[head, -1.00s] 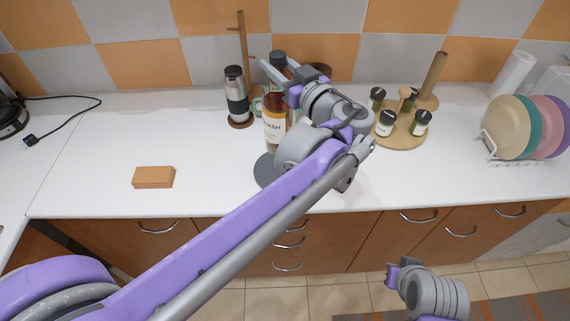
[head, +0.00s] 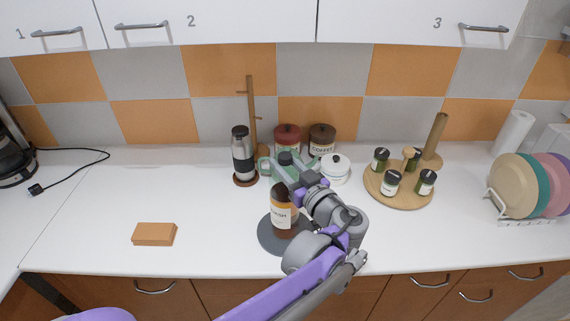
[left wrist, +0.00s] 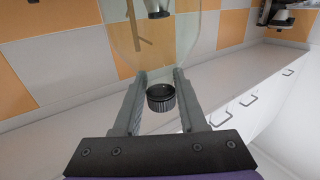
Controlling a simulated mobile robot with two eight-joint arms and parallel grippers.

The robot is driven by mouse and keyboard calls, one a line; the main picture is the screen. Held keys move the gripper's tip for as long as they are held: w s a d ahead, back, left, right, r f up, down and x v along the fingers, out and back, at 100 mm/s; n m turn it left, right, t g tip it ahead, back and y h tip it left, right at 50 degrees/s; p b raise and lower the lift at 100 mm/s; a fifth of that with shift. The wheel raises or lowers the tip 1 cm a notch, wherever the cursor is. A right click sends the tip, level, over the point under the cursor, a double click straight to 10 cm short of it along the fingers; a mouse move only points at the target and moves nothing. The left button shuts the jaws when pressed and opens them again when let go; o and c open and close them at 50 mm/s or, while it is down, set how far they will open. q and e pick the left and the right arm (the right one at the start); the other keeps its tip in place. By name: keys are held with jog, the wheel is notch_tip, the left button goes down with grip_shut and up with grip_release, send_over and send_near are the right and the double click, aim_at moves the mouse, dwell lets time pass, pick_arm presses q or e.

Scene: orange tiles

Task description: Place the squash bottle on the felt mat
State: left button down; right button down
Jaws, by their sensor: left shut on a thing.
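The squash bottle (head: 284,217), brown with a white and orange label and a dark cap, is upright over the round dark grey felt mat (head: 265,240). Its base appears within the mat's outline; I cannot tell if it touches. My left gripper (head: 285,168) is shut on the bottle near its top. In the left wrist view the black ribbed cap (left wrist: 161,98) shows between the fingers of my left gripper (left wrist: 160,76). My left arm hides part of the mat's right side. My right gripper is not in view.
A spice tray (head: 400,199) is right. An orange block (head: 154,234) lies left, with clear counter between it and the mat.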

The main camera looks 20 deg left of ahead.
pick_arm(q)
jog(key=shift+c, duration=2.3)
grip_release()
